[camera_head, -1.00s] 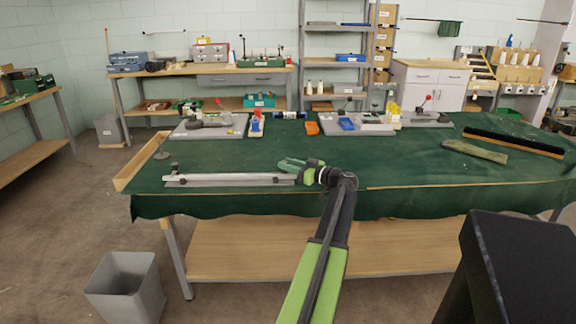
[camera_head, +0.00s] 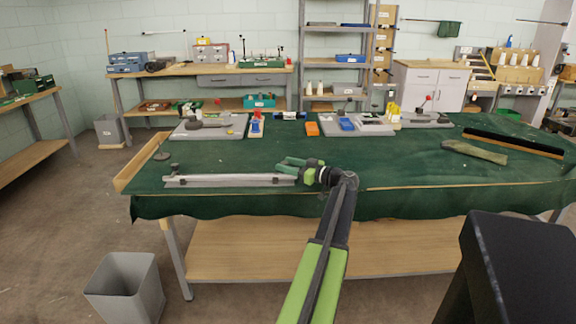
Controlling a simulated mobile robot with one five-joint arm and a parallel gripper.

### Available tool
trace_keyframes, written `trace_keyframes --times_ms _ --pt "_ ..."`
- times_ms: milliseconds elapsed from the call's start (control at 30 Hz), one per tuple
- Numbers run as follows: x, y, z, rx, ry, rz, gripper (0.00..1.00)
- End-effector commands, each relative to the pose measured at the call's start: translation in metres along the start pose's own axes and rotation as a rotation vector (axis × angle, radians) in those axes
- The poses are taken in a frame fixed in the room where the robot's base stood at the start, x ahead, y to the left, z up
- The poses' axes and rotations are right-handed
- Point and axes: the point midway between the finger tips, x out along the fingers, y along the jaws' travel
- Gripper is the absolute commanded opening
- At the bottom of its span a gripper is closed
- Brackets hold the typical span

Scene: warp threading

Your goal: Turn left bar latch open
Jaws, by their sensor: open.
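A long light-grey metal bar (camera_head: 225,180) lies left to right along the front left of the green-covered table. A small upright part (camera_head: 175,168) stands at its left end; it is too small to tell whether this is the latch or how it is turned. My gripper (camera_head: 283,166) is over the bar's right end, pointing left. Its green jaws are apart with nothing seen between them. They partly hide the bar's right end, and I cannot tell whether they touch it.
A round dark disc (camera_head: 162,156) sits behind the bar's left end, near the wooden edge strip (camera_head: 140,165). Grey boards (camera_head: 208,133) with parts stand at the back. The cloth's middle is clear.

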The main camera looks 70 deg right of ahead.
Motion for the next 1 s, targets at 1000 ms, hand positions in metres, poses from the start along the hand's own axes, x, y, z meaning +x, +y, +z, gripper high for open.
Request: trace_keyframes --times_ms 1000 --pt "-0.173 0.000 0.000 0.000 0.000 0.000 0.49"
